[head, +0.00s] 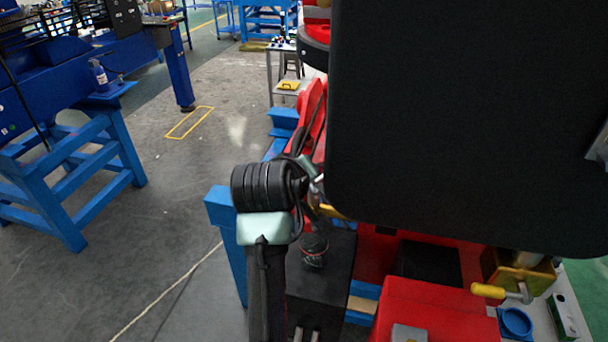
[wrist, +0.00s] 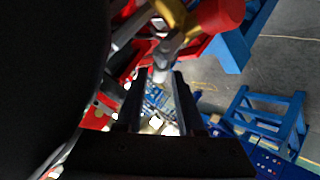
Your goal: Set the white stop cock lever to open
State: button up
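In the wrist view, a pale grey-white lever (wrist: 163,58) hangs down from a brass-coloured fitting (wrist: 170,12). I take it for the stop cock lever. My gripper (wrist: 160,76) is open, with one finger on each side of the lever's lower end. I cannot tell whether either finger touches it. In the head view, my arm reaches the fitting area near the picture's middle. The lever and fingers cannot be made out clearly there.
A red rounded part (wrist: 218,12) sits beside the fitting. A large black shape (head: 465,110) hides much of the head view's right side. A yellow-handled crank (head: 490,291) is at lower right. Blue stands (head: 75,180) are at left, with open grey floor (head: 190,210) between.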

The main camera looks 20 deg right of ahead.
jog(key=b+v, duration=0.4)
jog(key=v, duration=0.9)
